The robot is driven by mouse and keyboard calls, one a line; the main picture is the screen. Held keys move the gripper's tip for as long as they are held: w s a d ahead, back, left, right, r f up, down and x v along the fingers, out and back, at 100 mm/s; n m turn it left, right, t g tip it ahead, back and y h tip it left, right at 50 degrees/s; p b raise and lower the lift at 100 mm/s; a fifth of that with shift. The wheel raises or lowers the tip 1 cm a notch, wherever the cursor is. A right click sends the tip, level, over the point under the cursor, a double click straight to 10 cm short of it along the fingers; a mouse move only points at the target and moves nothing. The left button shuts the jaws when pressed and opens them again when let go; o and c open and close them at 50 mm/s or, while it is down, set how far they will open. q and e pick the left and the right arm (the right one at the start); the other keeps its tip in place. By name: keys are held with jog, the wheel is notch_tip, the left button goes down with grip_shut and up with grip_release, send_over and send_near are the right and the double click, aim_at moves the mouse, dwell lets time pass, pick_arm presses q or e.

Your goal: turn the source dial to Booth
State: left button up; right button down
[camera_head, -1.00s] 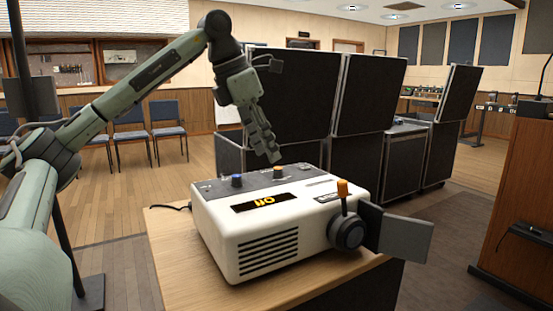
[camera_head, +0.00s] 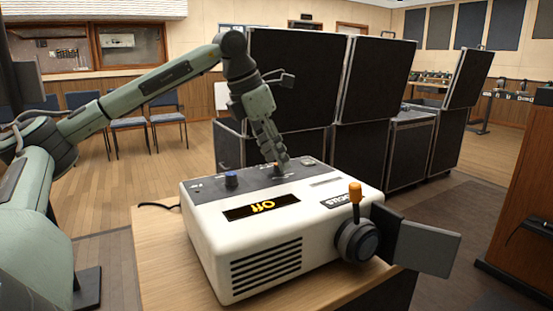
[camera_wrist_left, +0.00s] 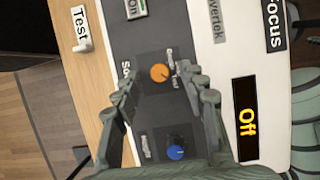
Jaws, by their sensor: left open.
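A white projector-like unit (camera_head: 222,228) sits on a wooden table. Its dark top panel holds a dial with an orange top (camera_wrist_left: 159,73), beside a label partly hidden after "So"; I take this as the source dial. My left gripper (camera_head: 279,163) points down at this dial (camera_head: 279,172) from above. In the left wrist view the open fingers (camera_wrist_left: 163,95) stand on either side of the dial, with gaps between; contact is not visible. The dial's pointer and the Booth mark cannot be read. The display (camera_head: 262,207) reads "Off". My right gripper is not in view.
A blue dial (camera_head: 231,180) stands beside the orange one on the same panel. An orange-tipped lever (camera_head: 355,192) rises above the lens (camera_head: 357,241), which has a dark flap (camera_head: 428,249). Black cases (camera_head: 295,85) stand behind the table.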

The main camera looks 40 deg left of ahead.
pick_arm(q)
jog(key=shift+w+f, duration=0.2)
jog(key=shift+f, duration=0.35)
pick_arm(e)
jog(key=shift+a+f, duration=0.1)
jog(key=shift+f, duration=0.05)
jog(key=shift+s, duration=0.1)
pick_arm(q)
grip_shut()
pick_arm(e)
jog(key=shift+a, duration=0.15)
